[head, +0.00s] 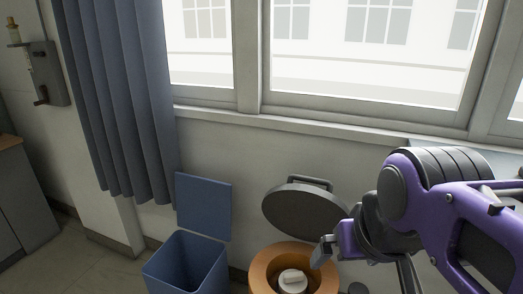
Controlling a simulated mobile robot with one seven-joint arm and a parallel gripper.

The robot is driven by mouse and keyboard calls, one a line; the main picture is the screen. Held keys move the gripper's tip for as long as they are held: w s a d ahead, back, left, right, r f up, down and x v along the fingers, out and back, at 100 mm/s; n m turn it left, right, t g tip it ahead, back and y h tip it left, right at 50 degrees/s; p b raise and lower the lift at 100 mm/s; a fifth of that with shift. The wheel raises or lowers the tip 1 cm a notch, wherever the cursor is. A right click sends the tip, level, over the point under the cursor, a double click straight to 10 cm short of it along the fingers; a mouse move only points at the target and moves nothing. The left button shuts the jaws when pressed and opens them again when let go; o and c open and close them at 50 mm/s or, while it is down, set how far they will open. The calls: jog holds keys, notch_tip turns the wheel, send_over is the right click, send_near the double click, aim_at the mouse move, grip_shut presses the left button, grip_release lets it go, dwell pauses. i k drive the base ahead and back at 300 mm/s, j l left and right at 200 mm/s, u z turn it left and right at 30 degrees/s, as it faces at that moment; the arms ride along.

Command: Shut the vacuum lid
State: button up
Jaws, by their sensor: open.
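The vacuum (259,272) is an orange round drum at the bottom centre, cut off by the lower picture edge. Its dark grey round lid (302,209) stands raised and tilted above the opening, with a handle on its far side. A white piece shows inside the drum. My gripper (365,272) is open, to the right of the lid and over the drum's right side. Its purple body covers the lid's right edge. I cannot tell whether it touches the lid or the drum.
A blue bin (187,265) with its lid (204,207) standing up is left of the vacuum. A grey-blue curtain (115,100) hangs at the left. A wide window (360,55) and its sill are behind. A grey cabinet (22,205) stands at the far left. Bare floor lies between cabinet and bin.

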aim_at(306, 212)
jog(key=k+l+u, duration=0.1)
jog(key=l, duration=0.25)
jog(key=k+l+u, duration=0.1)
jog(key=l, duration=0.2)
jog(key=k+l+u, duration=0.15)
jog(key=l+u, duration=0.3)
jog(key=l, duration=0.55)
jog(key=i+l+u, duration=0.1)
jog(key=l, duration=0.15)
jog(key=k+l, duration=0.1)
jog(key=k, duration=0.25)
jog(key=k+l, duration=0.1)
jog(key=k, duration=0.3)
jog(key=i+j, duration=0.1)
jog(key=i, duration=0.3)
jog(key=i+j, duration=0.1)
jog(key=i, duration=0.25)
